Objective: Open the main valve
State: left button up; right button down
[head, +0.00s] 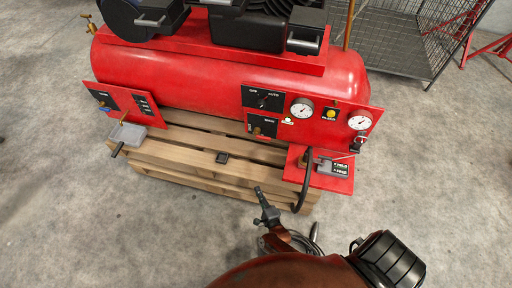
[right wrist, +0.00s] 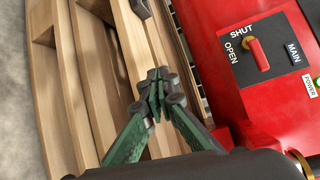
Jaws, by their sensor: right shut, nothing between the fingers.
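The main valve (right wrist: 258,54) is a red lever on a dark plate marked SHUT, OPEN and MAIN in the right wrist view. Its upper end points towards SHUT; OPEN is to its left. In the head view its plate (head: 263,126) sits low on the front of the red tank, below the OFF/AUTO plate. My right gripper (right wrist: 157,88) is shut and empty, with its dark fingertips together in front of the pallet slats. It is apart from the lever, which lies to its upper right. In the head view the right gripper (head: 258,191) is in front of the pallet edge.
The red tank (head: 215,75) stands on a wooden pallet (head: 180,160). A small dark block (head: 222,157) lies on the pallet. A gauge (head: 302,108) and another panel (head: 125,103) flank the valve. The floor at left is clear.

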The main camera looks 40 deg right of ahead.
pick_arm(q)
jog(key=w+d+r+h+b, duration=0.1)
jog(key=w+d+r+b, duration=0.1)
jog(key=w+r+b, duration=0.3)
notch_tip(320, 180, up, 4)
jog(key=b, duration=0.3)
jog(key=shift+w+d+f+t+b, duration=0.15)
jog(key=shift+w+d+t+b, duration=0.15)
jog(key=shift+t, duration=0.1)
pick_arm(e)
jog(key=w+d+r+m+g+h, duration=0.2)
jog(key=w+d+r+m+h, duration=1)
jog(key=m, duration=1.1)
jog(key=shift+w+d+r+g, duration=0.3)
jog(key=shift+w+d+r, duration=0.15)
jog(key=shift+w+r, duration=0.35)
jog(key=shift+f, duration=0.1)
